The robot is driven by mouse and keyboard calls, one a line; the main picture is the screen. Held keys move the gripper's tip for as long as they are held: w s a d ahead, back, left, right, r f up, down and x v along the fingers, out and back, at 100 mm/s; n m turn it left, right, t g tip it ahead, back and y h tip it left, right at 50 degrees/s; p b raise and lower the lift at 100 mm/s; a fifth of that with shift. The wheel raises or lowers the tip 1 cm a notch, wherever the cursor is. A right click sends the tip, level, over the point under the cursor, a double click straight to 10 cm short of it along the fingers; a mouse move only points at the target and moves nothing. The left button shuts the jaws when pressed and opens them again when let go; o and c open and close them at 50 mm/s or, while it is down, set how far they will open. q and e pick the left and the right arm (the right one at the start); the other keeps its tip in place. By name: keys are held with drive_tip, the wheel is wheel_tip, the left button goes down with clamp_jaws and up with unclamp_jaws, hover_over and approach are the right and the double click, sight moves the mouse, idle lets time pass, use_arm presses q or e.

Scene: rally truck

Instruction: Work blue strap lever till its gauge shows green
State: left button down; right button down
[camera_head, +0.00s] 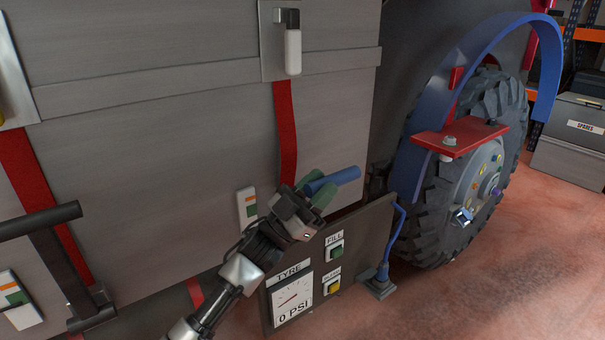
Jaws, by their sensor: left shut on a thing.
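The blue strap lever (338,180) sticks out to the right beside the lower end of a red strap (286,130) on the grey crate. My left gripper (316,190) is shut on this lever, and its fingers hide the lever's inner part and pivot. A small upright gauge (247,206) with orange, white and green bands is just left of the gripper. I cannot tell where its pointer stands. My right gripper is not in view.
A tyre panel (345,245) with a dial reading 0 PSI and two buttons stands right below the gripper. A black lever (40,220) and second gauge (17,300) are at left. A wheel (465,170) under a blue arch is at right, with open floor beyond.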

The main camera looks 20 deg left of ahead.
use_arm(q)
drive_tip(key=s+d+f+m+g+h+b, duration=0.2)
drive_tip(key=s+d+f+m+g, duration=0.1)
drive_tip(key=d+f+m+g, duration=0.1)
drive_tip(key=f+m+g, duration=0.1)
drive_tip(key=m+g, duration=0.1)
drive_tip(key=m, duration=0.1)
drive_tip(key=shift+s+d, duration=0.2)
drive_tip(key=shift+d, duration=0.05)
drive_tip(key=shift+f, duration=0.1)
drive_tip(key=c, duration=0.8)
unclamp_jaws()
drive_tip(key=shift+c, duration=0.2)
drive_tip(key=b+v, duration=0.3)
drive_tip(key=v, duration=0.7)
drive_tip(key=shift+a+f, duration=0.2)
drive_tip(key=shift+a, duration=0.1)
